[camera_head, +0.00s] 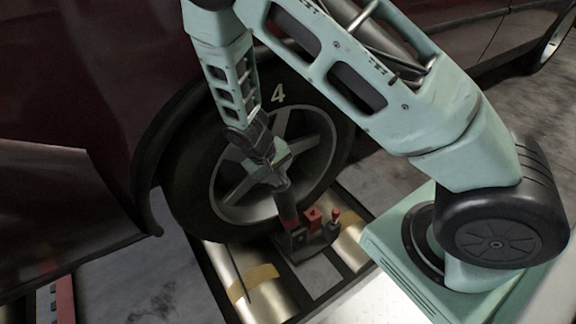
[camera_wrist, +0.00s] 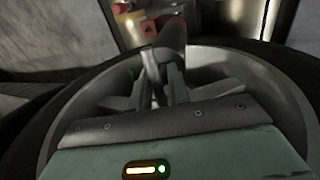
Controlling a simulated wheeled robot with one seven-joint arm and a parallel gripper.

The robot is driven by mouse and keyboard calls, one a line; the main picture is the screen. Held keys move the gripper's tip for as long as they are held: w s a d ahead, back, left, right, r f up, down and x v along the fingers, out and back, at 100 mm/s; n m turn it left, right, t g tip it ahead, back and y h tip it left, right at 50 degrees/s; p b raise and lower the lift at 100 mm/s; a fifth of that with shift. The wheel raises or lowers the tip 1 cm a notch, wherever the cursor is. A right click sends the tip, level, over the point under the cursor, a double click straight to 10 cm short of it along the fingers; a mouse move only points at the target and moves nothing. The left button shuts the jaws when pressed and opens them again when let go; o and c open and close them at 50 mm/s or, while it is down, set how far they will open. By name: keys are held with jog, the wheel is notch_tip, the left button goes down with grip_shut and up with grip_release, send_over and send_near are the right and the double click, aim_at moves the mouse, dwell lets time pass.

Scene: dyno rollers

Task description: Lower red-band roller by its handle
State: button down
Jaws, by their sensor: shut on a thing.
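My gripper (camera_head: 278,178) points down in front of the car wheel and is shut on the upper end of a dark, red-tinged handle (camera_head: 287,208). The handle stands nearly upright, tilted slightly, from a dark bracket at the foot of the tyre. In the wrist view the handle (camera_wrist: 171,36) rises between my two fingers (camera_wrist: 163,82); its gripped end is partly hidden by them. A metal roller (camera_head: 262,290) with a yellowish band lies below the wheel. I cannot make out a red band on a roller.
The car's wheel (camera_head: 318,130), marked 4, stands close behind my gripper. A red block (camera_head: 313,217) and a red-knobbed lever (camera_head: 335,214) sit beside the handle's base. A red strip (camera_head: 65,300) shows at the lower left. Grey floor (camera_head: 150,290) is open at the left.

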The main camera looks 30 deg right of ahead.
jog(key=a+f+h, duration=0.3)
jog(key=a+f, duration=0.1)
jog(key=a, duration=0.4)
jog(key=a+f+h, duration=0.3)
jog(key=a+f, duration=0.1)
jog(key=a, duration=0.4)
jog(key=shift+s+f+b, duration=0.3)
jog(key=shift+b, duration=0.05)
jog(key=shift+a, duration=0.1)
jog(key=c, duration=1.4)
grip_release()
jog(key=shift+w+r, duration=0.1)
jog(key=shift+w+r, duration=0.1)
jog(key=shift+r, duration=0.05)
